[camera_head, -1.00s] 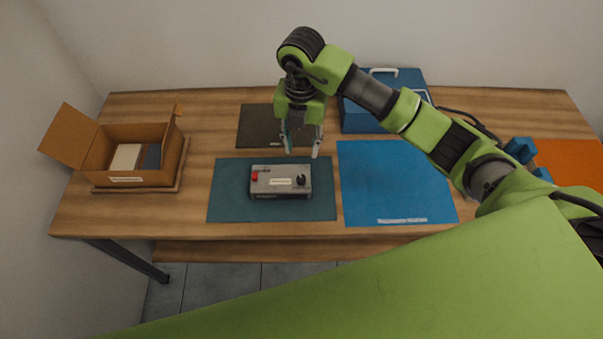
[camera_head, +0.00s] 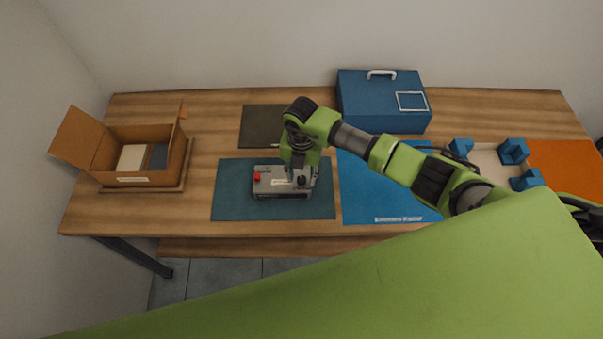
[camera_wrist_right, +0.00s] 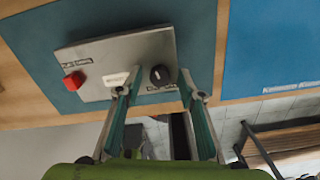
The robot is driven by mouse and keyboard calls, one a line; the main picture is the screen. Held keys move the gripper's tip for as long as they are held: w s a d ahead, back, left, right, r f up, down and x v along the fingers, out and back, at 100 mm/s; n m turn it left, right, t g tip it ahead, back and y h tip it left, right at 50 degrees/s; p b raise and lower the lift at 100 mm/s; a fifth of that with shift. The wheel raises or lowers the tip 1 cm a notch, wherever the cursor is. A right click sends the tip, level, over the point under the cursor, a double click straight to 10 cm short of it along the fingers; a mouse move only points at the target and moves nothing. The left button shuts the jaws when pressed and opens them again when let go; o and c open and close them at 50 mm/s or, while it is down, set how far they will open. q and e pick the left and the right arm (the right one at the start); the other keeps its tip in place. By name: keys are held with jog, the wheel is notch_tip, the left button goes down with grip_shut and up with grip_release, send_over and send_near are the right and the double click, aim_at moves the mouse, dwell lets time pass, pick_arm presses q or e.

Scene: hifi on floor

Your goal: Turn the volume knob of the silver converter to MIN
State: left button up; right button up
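The silver converter (camera_head: 268,190) lies on a dark teal mat (camera_head: 232,203) and has a red button (camera_head: 257,177) on its left. Its black volume knob (camera_head: 301,181) is on the right; in the right wrist view the knob (camera_wrist_right: 160,74) shows a pale pointer line. My right gripper (camera_head: 301,181) is over the right part of the converter. In the right wrist view the right gripper (camera_wrist_right: 153,84) is open, with one finger on each side of the knob. I cannot tell whether the fingers touch it. My left gripper is not in view.
A blue mat (camera_head: 380,205) lies to the right, with a blue case (camera_head: 380,105) behind it. A cardboard box (camera_head: 148,178) stands at the left. Blue corner blocks (camera_head: 513,151) and an orange mat (camera_head: 565,170) are at the right.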

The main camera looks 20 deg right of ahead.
grip_shut()
jog(key=n+b, duration=0.3)
jog(key=shift+w+f, duration=0.15)
jog(key=shift+f, duration=0.05)
jog(key=n+b, duration=1.5)
jog(key=b, duration=0.2)
jog(key=shift+r+n+b, duration=0.2)
jog(key=shift+n+b, duration=1.2)
jog(key=shift+b, duration=0.1)
grip_release()
